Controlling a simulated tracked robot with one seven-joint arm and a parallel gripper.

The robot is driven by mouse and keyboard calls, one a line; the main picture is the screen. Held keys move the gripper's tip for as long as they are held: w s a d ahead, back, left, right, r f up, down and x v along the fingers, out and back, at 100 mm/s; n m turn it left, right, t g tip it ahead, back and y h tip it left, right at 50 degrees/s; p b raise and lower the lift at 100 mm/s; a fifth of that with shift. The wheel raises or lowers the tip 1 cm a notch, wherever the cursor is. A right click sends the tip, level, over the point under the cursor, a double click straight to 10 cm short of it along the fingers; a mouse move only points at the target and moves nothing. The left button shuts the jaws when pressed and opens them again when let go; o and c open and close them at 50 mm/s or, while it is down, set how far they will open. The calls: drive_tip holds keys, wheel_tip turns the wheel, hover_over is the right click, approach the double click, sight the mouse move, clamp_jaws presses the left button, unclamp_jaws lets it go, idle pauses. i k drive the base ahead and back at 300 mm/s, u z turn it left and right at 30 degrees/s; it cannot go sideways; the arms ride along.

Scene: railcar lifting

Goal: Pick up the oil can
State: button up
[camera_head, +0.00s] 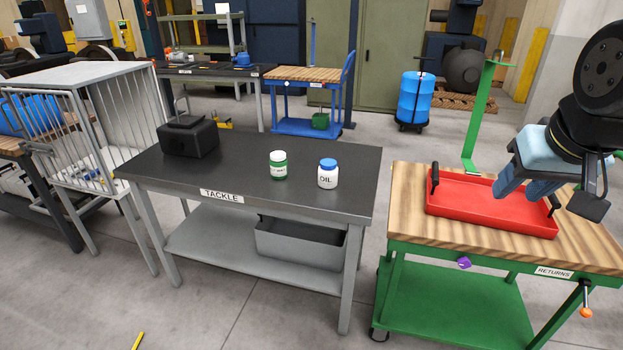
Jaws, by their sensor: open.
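The oil can (327,179) is a small white container with a blue lid and the label "OIL". It stands upright on the dark top of the TACKLE table (250,170). My gripper (521,191) is at the right, pointing down over or near the red tray. It is open, with nothing seen between its fingers, and well to the right of the oil can.
A black box-like object (188,140) sits at the table's left. A grey bin (300,245) is on its lower shelf. The RETURNS cart (410,210) carries a red tray (480,212) and has a green post (480,115). A gap separates cart and table. A barred cage (100,130) stands left.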

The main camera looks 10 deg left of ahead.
sight(326, 179)
drive_tip(key=z, duration=0.2)
drive_tip(key=i, duration=0.85)
drive_tip(key=u, duration=0.1)
